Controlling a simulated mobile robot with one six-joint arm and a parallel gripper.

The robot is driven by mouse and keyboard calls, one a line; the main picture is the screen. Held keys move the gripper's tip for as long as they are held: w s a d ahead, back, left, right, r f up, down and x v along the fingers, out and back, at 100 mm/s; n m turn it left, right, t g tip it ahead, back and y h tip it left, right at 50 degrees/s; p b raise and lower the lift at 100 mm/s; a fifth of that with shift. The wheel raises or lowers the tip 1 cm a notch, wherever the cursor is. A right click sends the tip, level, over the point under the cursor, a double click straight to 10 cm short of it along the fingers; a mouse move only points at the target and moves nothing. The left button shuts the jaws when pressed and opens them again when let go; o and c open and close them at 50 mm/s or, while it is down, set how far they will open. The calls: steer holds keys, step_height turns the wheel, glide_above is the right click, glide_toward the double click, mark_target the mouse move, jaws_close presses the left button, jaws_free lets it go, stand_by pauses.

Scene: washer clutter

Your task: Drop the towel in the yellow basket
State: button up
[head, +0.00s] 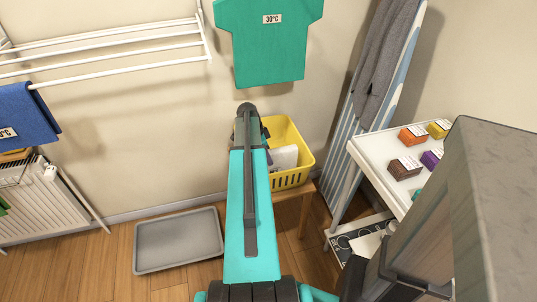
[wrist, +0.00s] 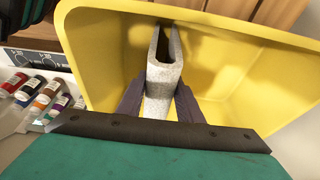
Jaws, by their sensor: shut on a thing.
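The yellow basket (head: 309,160) stands on a small wooden table against the back wall. In the wrist view its yellow inside (wrist: 235,60) fills most of the picture. The towel is a light grey folded piece (wrist: 163,85), seen between the two dark purple fingers of my gripper (wrist: 160,105). My gripper is shut on the towel, which is over or inside the basket opening. In the head view the towel (head: 284,158) shows pale at the basket, right of my arm. My arm hides the basket's left part and most of the gripper there. I cannot tell whether the towel touches the basket floor.
The wooden table (head: 290,208) holds the basket. An ironing board (head: 349,150) with a grey cloth leans at its right. A white shelf (head: 372,165) with small coloured boxes stands further right. A grey tray (head: 178,240) lies on the floor at left. A green shirt (head: 265,50) hangs above.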

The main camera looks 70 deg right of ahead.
steer(key=shift+f, duration=0.1)
steer(key=o, duration=1)
steer(key=shift+o, duration=0.2)
steer(key=shift+r, duration=0.2)
steer(key=shift+v, duration=6)
steer(key=shift+f, duration=0.15)
